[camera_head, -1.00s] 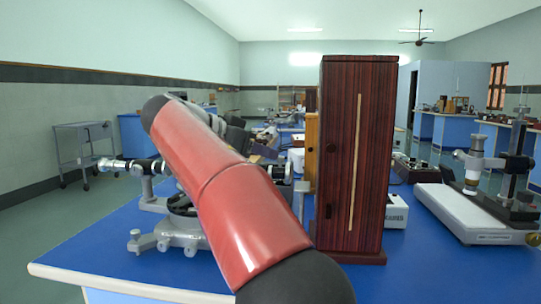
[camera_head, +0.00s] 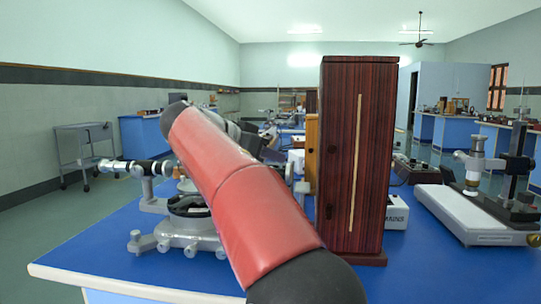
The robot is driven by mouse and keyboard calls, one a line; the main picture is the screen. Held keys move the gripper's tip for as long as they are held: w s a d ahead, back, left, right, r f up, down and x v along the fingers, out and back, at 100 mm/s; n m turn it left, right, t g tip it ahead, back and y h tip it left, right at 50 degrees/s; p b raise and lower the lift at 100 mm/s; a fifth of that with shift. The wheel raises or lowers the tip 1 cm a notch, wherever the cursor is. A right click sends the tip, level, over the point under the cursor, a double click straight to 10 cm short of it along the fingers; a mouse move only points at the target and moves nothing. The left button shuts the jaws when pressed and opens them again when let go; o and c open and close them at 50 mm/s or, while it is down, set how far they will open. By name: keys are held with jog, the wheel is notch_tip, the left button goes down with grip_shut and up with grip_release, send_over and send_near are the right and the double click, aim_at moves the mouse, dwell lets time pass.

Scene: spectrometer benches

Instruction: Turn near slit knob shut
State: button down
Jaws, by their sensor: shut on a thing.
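A grey metal spectrometer (camera_head: 190,241) stands on the blue bench (camera_head: 95,257), left of the wooden cabinet. One of its tubes (camera_head: 130,167) points left, with a dark ring and a bright end. A small metal part (camera_head: 301,187) shows on its right side, beside my red arm. My arm crosses in front of the spectrometer and hides its middle. My gripper and its fingertips are hidden behind the arm. I cannot make out the near slit knob or whether anything touches it.
A tall dark-red wooden cabinet (camera_head: 384,150) stands upright close to the right of my arm. A white-based instrument (camera_head: 470,213) sits farther right, with bare blue bench in front. A grey trolley (camera_head: 84,152) stands on the floor at the back left.

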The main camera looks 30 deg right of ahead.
jog(key=shift+f+b, duration=0.1)
jog(key=shift+b, duration=0.3)
jog(key=shift+s+d+n+t+y+b, duration=0.15)
jog(key=shift+n+t+y+b, duration=0.3)
jog(key=shift+n+t+b, duration=0.55)
jog(key=shift+s+d+n+t+y+b, duration=0.1)
jog(key=shift+s+n+t+y+b, duration=0.3)
jog(key=shift+n+t+b, duration=0.55)
jog(key=shift+s+d+n+t+y+b, duration=0.1)
jog(key=shift+n+t+y+b, duration=0.45)
jog(key=shift+n+t+b, duration=0.5)
jog(key=shift+t, duration=0.3)
jog(key=c, duration=1.4)
grip_release()
jog(key=shift+o, duration=0.2)
